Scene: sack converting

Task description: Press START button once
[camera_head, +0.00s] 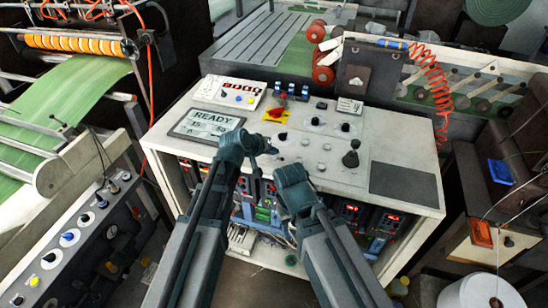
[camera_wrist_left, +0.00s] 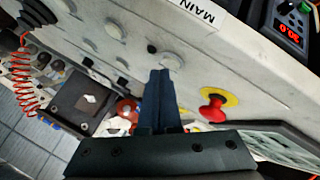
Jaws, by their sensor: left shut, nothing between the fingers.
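The pale control panel (camera_head: 300,170) carries several round pale buttons, knobs and a display reading READY (camera_head: 207,124). No START label can be read, so I cannot tell which button it is. My left gripper (camera_head: 270,149) is over the panel just right of the display, shut and empty. In the left wrist view its closed dark fingers (camera_wrist_left: 160,78) point at the panel, their tips close below a pale round button (camera_wrist_left: 172,62). Whether they touch it I cannot tell. My right arm's end (camera_head: 292,178) is by the panel's front edge; its fingers cannot be made out.
A red knob on a yellow plate (camera_head: 275,114) sits behind the left gripper; it also shows in the left wrist view (camera_wrist_left: 213,108). A red coiled hose (camera_head: 432,80) hangs at the back right. Green sheet (camera_head: 75,100) runs over rollers at left.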

